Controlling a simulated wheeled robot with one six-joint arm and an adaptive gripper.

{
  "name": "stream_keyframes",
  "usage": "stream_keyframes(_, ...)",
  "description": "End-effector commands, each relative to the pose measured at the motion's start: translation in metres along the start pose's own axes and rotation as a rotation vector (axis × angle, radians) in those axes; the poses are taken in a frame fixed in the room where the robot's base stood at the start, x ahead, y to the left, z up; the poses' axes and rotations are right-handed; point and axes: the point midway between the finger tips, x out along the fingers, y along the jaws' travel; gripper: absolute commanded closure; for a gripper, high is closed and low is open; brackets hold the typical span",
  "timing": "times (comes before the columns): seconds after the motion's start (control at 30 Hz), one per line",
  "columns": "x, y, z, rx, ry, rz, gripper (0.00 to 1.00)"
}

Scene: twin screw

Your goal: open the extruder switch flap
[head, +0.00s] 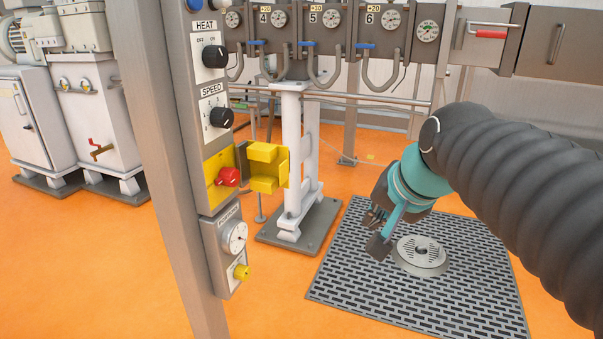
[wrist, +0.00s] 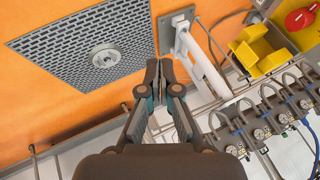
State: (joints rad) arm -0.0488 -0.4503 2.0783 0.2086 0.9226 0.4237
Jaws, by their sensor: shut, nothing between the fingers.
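The extruder switch flap (head: 266,168) is a yellow box-like cover on the control post. It stands swung out to the right of its yellow back plate (head: 214,166), so it is open. The red switch knob (head: 229,177) on the plate is uncovered. In the wrist view the flap (wrist: 257,50) is at the upper right, beside the red knob (wrist: 300,18). My gripper (head: 376,240) is right of the flap and apart from it, above the floor grate. In the wrist view its fingertips (wrist: 158,72) are together with nothing between them.
The control post (head: 208,110) also carries heat and speed knobs. A white support stand (head: 291,160) is behind the flap. A row of gauges (head: 330,25) runs along the back. A floor grate (head: 440,300) with a round drain lies below my gripper.

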Motion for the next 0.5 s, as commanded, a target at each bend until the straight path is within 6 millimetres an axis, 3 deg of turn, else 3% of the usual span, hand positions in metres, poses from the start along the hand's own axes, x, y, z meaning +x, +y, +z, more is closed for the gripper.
stream_keyframes(0.03, 0.017, -0.016, -0.014, 0.076, -0.004, -0.035, 1.0)
stream_keyframes(0.2, 0.039, -0.077, -0.061, 0.336, -0.032, -0.153, 1.0)
stream_keyframes(0.3, 0.048, -0.103, -0.08, 0.448, -0.054, -0.205, 1.0)
stream_keyframes(0.5, 0.056, -0.131, -0.098, 0.565, -0.085, -0.257, 1.0)
